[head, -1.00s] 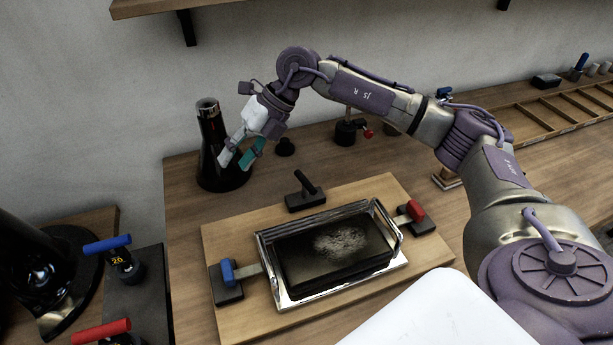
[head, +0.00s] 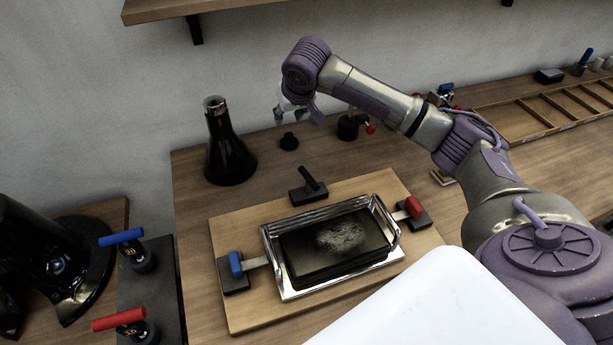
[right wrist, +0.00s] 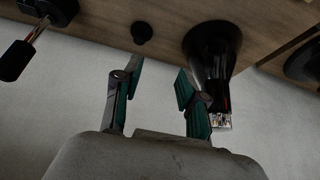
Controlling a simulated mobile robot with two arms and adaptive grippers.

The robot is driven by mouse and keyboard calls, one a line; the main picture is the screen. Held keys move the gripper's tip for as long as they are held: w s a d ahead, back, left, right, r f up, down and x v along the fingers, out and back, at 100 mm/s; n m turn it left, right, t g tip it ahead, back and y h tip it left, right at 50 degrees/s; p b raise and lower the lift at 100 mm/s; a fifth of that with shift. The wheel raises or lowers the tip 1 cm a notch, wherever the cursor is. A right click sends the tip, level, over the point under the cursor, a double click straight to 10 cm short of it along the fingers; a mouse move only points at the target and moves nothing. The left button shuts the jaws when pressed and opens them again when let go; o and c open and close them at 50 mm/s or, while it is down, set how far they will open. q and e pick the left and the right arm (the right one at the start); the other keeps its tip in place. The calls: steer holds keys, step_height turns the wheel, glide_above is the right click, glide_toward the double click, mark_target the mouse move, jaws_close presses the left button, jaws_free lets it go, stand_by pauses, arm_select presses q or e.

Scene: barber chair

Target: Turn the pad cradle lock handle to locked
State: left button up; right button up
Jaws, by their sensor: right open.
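The pad cradle (head: 278,252) is a shiny metal tray frame on a wooden board, holding a dark pad (head: 335,245) with a pale worn patch. A black handle on a black block (head: 310,188) stands behind it, tilted up to the left. A blue-tipped lever (head: 237,264) sits at the cradle's left and a red-tipped one (head: 413,208) at its right. I cannot tell which is the lock handle. My right gripper (right wrist: 160,84) is open and empty, behind and above the board; in the head view my wrist partly hides it. My left gripper is not in view.
A black flask-shaped vessel (head: 226,155) stands at the back left, and a small black knob (head: 289,141) to its right. Blue (head: 121,237) and red (head: 118,318) handles stand at left. A shelf overhangs above.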

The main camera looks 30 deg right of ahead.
mark_target(309, 176)
steer(key=s+f+g+y, duration=0.1)
steer(key=s+f+g, duration=0.1)
steer(key=s+g, duration=0.55)
steer(key=shift+t, duration=0.85)
steer(key=f, duration=0.4)
steer(key=s+f+p, duration=0.1)
steer(key=f, duration=0.3)
steer(key=f+p, duration=0.1)
steer(key=f, duration=0.4)
steer(key=shift+s+a+f, duration=0.1)
steer(key=shift+s+a, duration=0.15)
steer(key=shift+s, duration=0.15)
